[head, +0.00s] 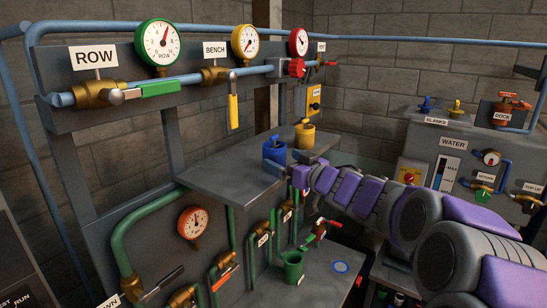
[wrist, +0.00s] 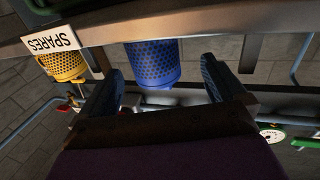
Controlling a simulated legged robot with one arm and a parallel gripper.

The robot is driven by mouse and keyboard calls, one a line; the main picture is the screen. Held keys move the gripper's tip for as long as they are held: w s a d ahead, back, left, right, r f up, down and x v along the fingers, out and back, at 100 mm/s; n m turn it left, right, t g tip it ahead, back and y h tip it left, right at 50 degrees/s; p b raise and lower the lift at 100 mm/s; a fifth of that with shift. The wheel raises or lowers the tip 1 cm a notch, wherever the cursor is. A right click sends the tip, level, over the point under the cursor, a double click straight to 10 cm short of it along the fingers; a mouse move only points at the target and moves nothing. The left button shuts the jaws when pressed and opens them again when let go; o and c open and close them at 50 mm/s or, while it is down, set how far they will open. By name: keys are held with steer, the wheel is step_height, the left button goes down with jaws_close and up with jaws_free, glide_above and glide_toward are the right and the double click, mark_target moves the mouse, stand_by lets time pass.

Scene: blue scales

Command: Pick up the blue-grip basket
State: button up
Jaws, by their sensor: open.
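The blue basket (head: 274,151) stands on the grey shelf (head: 222,178), near its back right part, with a blue grip on top. In the wrist view the blue basket (wrist: 152,62) is a perforated cylinder that appears between my two fingers, with visible gaps on both sides. My gripper (head: 284,170) is at the shelf's right edge in the head view, just in front of the basket. In the wrist view my gripper (wrist: 163,70) is open and empty. The grip is not clear in the wrist view.
A yellow basket (head: 305,135) stands close behind the blue one; it also shows in the wrist view (wrist: 62,66) by a SPARES label (wrist: 51,41). A yellow-handled valve (head: 233,110) hangs above the shelf. Green pipes and valves (head: 252,245) stand below it.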

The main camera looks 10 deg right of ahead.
mark_target(282, 157)
steer(key=x, duration=0.2)
steer(key=d+x, duration=0.1)
steer(key=x, duration=0.1)
steer(key=shift+w+a+f, duration=0.25)
steer(key=shift+w, duration=0.35)
steer(key=shift+w+a+r, duration=0.1)
steer(key=shift+w+a, duration=0.1)
steer(key=shift+w, duration=0.1)
steer(key=shift+s+r, duration=0.1)
steer(key=c, duration=1.1)
